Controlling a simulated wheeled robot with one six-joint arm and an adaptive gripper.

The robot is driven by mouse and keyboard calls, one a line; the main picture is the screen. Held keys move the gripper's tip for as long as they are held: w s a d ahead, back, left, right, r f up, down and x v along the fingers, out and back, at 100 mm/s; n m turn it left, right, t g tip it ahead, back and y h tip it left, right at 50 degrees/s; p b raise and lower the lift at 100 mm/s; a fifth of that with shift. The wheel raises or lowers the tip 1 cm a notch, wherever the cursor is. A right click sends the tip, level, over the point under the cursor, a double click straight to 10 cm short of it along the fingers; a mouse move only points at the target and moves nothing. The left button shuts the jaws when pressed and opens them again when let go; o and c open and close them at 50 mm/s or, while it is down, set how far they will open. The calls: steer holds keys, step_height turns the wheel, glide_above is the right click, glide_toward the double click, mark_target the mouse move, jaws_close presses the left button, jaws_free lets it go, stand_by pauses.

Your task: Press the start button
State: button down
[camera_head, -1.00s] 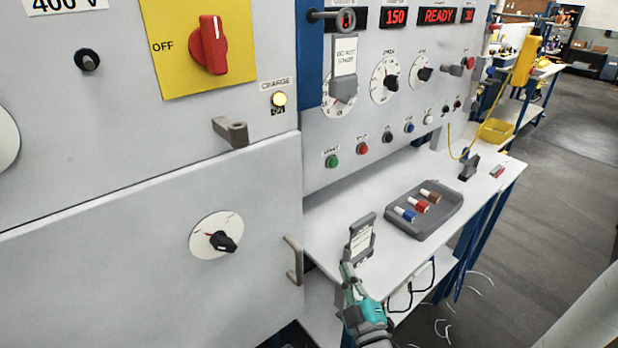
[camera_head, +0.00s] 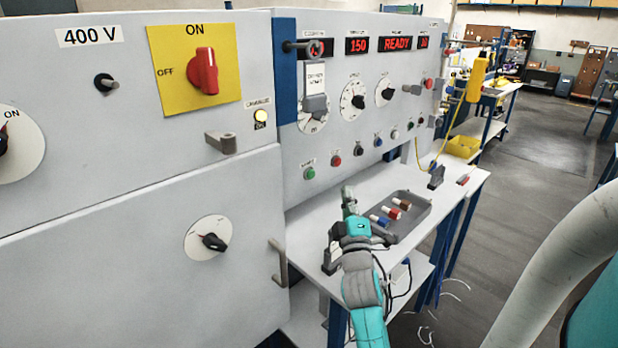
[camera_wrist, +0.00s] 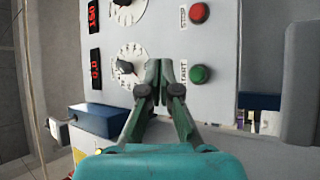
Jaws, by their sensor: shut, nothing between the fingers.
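The green start button (camera_head: 309,173) is the leftmost of a row of buttons low on the grey control panel (camera_head: 340,140). In the wrist view the green button (camera_wrist: 201,74) shows beside its START label (camera_wrist: 184,73). My gripper (camera_head: 348,192) is in front of the panel, above the white shelf, to the right of the green button in the head view. In the wrist view my gripper (camera_wrist: 160,70) is shut and empty, its tips just left of the START label. The distance from the tips to the panel is hard to tell.
A red stop button (camera_head: 336,160) is beside the green one. A grey tray (camera_head: 421,212) with coloured cylinders lies on the white shelf (camera_head: 302,220). A door handle (camera_head: 278,262) sticks out at the left. The display (camera_head: 397,44) reads READY.

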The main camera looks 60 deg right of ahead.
mark_target(311, 174)
stand_by(0.3)
steer(key=w+d, duration=0.2)
steer(key=w, duration=0.6)
steer(key=shift+w, duration=0.3)
steer(key=shift+w+d, duration=0.1)
stand_by(1.3)
steer(key=shift+w, duration=0.3)
steer(key=shift+w+d, duration=0.15)
steer(key=shift+w, duration=0.3)
stand_by(0.8)
steer(key=shift+s, duration=0.15)
steer(key=shift+s+a, duration=0.2)
steer(key=shift+s, duration=0.55)
